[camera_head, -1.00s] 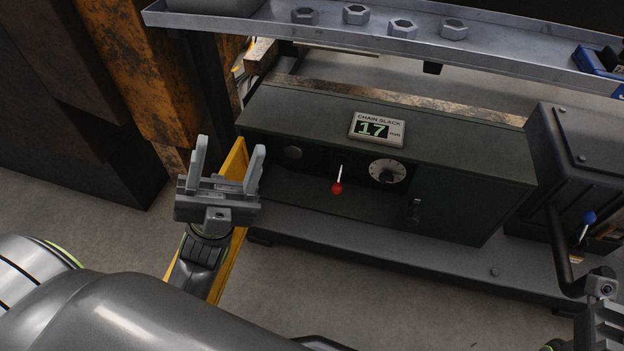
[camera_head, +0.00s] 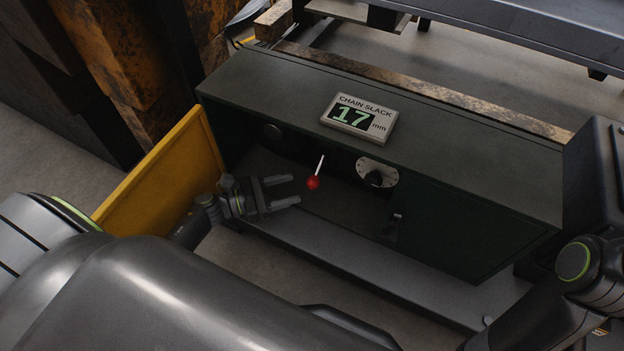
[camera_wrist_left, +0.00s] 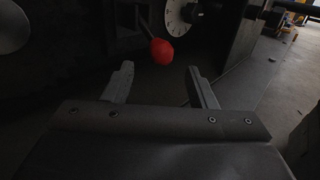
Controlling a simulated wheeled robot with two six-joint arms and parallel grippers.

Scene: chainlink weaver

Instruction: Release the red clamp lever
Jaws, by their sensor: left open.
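My right gripper is not in view; only part of my right arm shows at the lower right.
The cabinet (camera_head: 480,205) carries a display (camera_head: 359,118) reading "CHAIN SLACK 17 mm". A white dial (camera_head: 377,173) sits right of the lever, with a small latch (camera_head: 391,227) below. A yellow panel (camera_head: 160,170) stands at the cabinet's left. A metal shelf (camera_head: 530,30) is above.

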